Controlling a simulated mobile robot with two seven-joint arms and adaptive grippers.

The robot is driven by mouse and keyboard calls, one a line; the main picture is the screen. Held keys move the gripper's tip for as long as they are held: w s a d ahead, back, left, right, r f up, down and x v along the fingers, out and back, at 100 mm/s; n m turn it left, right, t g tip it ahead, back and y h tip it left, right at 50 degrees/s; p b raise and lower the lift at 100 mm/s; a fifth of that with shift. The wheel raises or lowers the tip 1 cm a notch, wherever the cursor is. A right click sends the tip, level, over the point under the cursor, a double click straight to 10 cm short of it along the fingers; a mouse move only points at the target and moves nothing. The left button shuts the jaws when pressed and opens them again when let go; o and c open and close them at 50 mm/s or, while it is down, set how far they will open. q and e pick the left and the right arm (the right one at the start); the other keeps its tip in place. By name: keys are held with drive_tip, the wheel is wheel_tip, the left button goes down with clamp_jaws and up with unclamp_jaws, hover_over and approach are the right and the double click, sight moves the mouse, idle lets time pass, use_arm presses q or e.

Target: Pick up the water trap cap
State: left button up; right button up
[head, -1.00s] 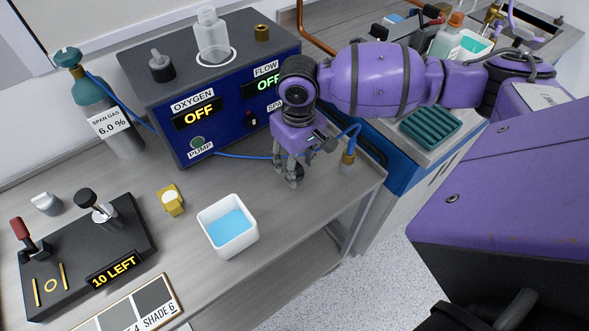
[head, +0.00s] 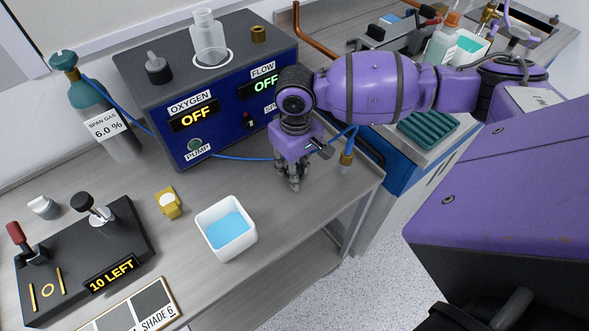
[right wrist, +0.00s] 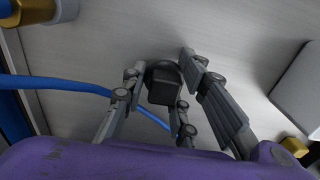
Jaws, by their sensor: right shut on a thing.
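My right gripper (head: 293,186) points down at the bench, in front of the blue analyser's right end. In the right wrist view its fingers (right wrist: 158,72) are shut on a dark cap (right wrist: 164,88) with a round base and a squarish knob, which I take to be the water trap cap. In the head view the cap is hidden by the fingers, and I cannot tell whether it still touches the bench. A clear open-necked bottle (head: 208,42) stands on the analyser. My left gripper is not in view.
A blue hose (head: 235,158) and a brass fitting (head: 346,160) lie close to the right gripper. A white tub of blue liquid (head: 243,249), a yellow block (head: 168,203) and a black lever stand (head: 130,225) are to the left. The bench's front edge is near.

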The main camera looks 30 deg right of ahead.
drive_tip(key=shift+r, duration=0.65)
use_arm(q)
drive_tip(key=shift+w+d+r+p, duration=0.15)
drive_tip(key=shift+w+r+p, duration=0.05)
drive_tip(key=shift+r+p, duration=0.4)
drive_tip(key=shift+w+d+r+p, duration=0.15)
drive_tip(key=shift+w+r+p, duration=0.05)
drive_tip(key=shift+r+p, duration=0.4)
use_arm(e)
drive_tip(key=s+a+r, duration=0.6)
drive_tip(key=s+r, duration=0.5)
drive_tip(key=s, duration=0.1)
drive_tip(key=shift+s+a+r, duration=0.15)
drive_tip(key=shift+a+r, duration=0.15)
drive_tip(key=shift+a, duration=0.1)
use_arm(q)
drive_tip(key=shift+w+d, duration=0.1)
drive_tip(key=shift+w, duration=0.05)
